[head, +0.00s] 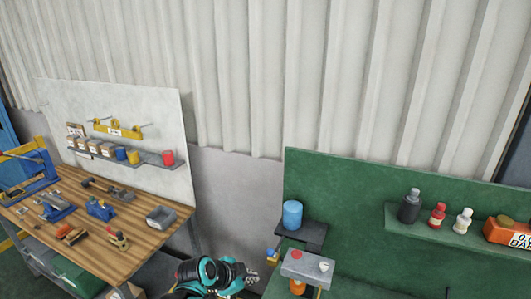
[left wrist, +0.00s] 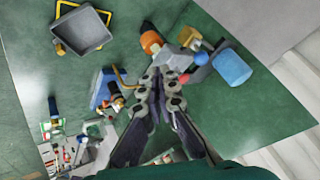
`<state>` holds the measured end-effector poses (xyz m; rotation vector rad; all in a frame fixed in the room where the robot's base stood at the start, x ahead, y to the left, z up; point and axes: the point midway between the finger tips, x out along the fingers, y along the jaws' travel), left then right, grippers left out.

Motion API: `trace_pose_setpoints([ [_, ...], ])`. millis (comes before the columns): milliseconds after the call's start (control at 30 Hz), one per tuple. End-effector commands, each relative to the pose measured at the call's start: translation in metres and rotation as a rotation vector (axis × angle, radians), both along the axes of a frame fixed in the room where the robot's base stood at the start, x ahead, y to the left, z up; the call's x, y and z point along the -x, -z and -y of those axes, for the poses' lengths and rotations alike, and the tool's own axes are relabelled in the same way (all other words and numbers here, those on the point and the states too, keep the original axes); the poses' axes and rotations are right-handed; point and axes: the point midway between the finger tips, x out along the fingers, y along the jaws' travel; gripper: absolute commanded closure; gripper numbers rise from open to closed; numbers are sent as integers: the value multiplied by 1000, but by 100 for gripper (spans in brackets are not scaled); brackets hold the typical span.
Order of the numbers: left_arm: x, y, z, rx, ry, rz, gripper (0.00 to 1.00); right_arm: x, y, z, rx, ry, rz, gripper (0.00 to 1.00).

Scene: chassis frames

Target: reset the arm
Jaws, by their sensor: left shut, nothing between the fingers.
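My left arm (head: 212,272), black and teal, comes up at the bottom middle of the head view. Its left gripper (head: 250,279) points right, close to the small grey stand at the left end of the green workbench. In the left wrist view the left gripper (left wrist: 166,78) has its two dark fingers together and holds nothing. Behind the fingertips show a blue cylinder (left wrist: 232,68), a red knob and an orange bottle (left wrist: 151,42). My right gripper is in neither view.
A wooden workbench (head: 150,207) with tools stands at the left. A green back panel (head: 340,185) carries a shelf with bottles (head: 409,206). The blue cylinder (head: 292,214) and a grey stand (head: 306,265) are near the gripper. A grey tray (left wrist: 82,30) shows in the wrist view.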

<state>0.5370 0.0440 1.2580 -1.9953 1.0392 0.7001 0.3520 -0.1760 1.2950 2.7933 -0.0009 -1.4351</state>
Motion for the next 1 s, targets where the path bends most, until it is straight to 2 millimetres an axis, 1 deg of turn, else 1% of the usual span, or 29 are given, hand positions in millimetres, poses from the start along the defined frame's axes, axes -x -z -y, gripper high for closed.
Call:
trace_pose_setpoints([
  [33, 7, 13, -5, 7, -36, -16, 100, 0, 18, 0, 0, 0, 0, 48],
  [167, 28, 35, -22, 34, -168, -69, 100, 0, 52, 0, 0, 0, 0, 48],
  [267, 52, 61, -41, 66, -312, -118, 100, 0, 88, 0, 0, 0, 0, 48],
  [300, 63, 73, -49, 82, -379, -137, 100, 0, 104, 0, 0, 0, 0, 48],
  [367, 79, 91, -62, 106, -478, -164, 100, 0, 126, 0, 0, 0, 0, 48],
  [400, 90, 103, -69, 124, -543, -179, 100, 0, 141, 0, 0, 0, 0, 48],
  [467, 107, 122, -81, 152, -643, -199, 100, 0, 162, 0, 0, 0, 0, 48],
  [500, 118, 135, -89, 171, -709, -210, 100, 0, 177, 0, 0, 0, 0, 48],
  [600, 143, 167, -106, 220, -864, -230, 100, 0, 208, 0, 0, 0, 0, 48],
  [700, 163, 192, -120, 265, -990, -238, 100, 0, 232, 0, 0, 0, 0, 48],
  [800, 176, 209, -129, 301, -1078, -241, 100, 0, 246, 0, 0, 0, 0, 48],
  [900, 183, 216, -134, 321, -1127, -241, 100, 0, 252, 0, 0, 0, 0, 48],
  [1000, 185, 216, -136, 329, -1146, -241, 100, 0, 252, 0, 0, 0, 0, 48],
])
